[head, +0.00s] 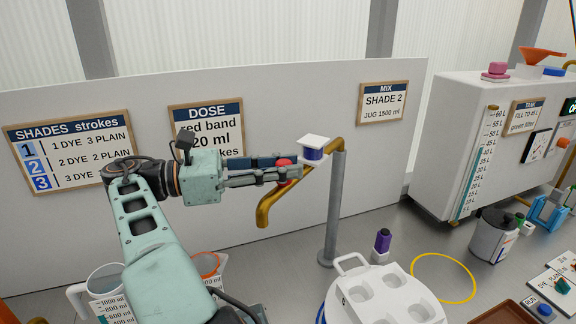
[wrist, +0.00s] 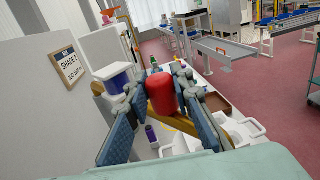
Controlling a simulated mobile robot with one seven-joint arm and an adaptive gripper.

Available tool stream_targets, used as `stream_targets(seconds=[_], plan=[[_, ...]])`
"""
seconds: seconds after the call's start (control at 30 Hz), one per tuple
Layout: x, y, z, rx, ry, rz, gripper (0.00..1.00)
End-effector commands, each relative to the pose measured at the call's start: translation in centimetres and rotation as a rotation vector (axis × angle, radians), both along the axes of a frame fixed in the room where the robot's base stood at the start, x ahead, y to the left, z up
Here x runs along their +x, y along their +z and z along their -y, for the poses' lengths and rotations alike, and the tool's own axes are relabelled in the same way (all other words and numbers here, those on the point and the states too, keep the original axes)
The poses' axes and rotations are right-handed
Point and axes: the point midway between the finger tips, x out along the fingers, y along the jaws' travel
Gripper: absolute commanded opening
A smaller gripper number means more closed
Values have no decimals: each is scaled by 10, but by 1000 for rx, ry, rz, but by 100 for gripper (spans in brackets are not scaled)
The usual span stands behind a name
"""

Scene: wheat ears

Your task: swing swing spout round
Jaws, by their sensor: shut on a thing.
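The brass spout (head: 266,208) reaches left from the top of a grey post (head: 334,205). Its bent outlet end hangs over the bench near the back panel. A red knob (head: 283,162) sits on the spout, and a blue-and-white block (head: 313,150) is at the post top. My gripper (head: 282,174) is shut on the red knob, with the arm reaching in from the lower left. In the wrist view, the red knob (wrist: 161,95) stands between my two blue-padded fingers. Part of the spout (wrist: 238,131) shows behind the right finger there.
A yellow ring (head: 443,300) marks bare bench to the right. Measuring jugs (head: 112,310) stand at lower left, and a white panel (head: 260,105) runs behind.

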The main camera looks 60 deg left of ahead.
Motion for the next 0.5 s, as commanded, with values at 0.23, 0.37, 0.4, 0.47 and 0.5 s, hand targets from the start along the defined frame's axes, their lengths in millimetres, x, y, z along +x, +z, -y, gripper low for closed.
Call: stream_targets(seconds=[0.23, 0.37, 0.4, 0.47, 0.5], plan=[[-3, 0, -1, 1, -11, 1, 0], [-4, 0, -1, 0, -13, 1, 0], [-4, 0, -1, 0, -14, 1, 0], [-4, 0, -1, -1, -14, 0, 0], [-4, 0, -1, -1, -14, 0, 0]])
